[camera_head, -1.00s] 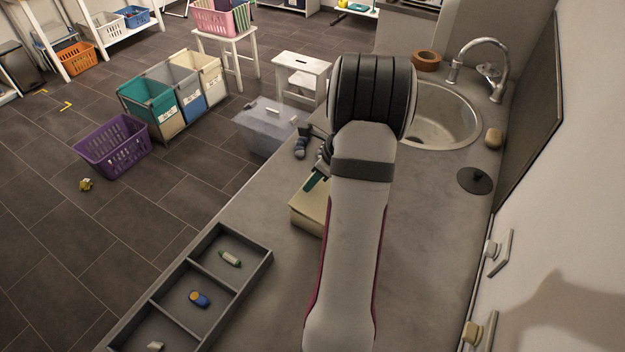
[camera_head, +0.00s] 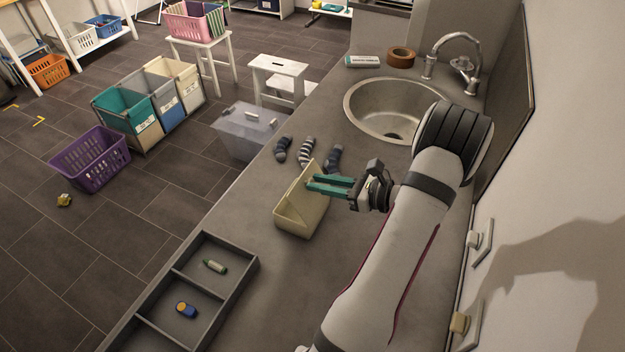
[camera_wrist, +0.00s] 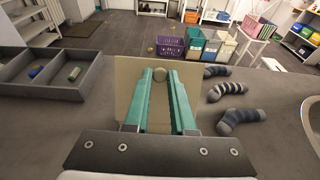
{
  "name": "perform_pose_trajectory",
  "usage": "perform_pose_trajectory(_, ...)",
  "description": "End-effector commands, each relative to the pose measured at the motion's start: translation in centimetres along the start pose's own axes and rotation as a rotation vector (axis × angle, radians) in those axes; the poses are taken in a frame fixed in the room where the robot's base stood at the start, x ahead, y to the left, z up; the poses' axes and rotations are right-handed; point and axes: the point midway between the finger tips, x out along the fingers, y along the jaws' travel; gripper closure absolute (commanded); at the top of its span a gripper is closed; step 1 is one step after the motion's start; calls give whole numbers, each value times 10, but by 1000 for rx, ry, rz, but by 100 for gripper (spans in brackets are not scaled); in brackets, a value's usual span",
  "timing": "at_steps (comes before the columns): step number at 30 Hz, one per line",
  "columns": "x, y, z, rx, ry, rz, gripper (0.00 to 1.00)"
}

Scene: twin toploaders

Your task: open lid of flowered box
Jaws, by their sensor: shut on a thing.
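A cream box (camera_head: 302,226) stands on the grey counter, with no flowers that I can make out. Its lid (camera_head: 296,190) is swung up steeply on the box's left side. In the wrist view the lid (camera_wrist: 125,78) is a beige panel facing the camera. My gripper (camera_head: 312,184) reaches in from the right with teal fingers against the lid. The box's inside is mostly hidden.
Three socks (camera_head: 305,152) lie just behind the box. A divided grey tray (camera_head: 252,262) with small items is at the front left. The sink (camera_head: 395,108) is at the back right. The counter's left edge drops to the floor near a clear bin (camera_head: 246,132).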

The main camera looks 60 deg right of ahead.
Motion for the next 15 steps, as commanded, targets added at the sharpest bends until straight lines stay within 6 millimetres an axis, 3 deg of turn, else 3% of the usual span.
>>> perform_pose_trajectory(15, -24, 1, -13, 3, -309, 4, 100)
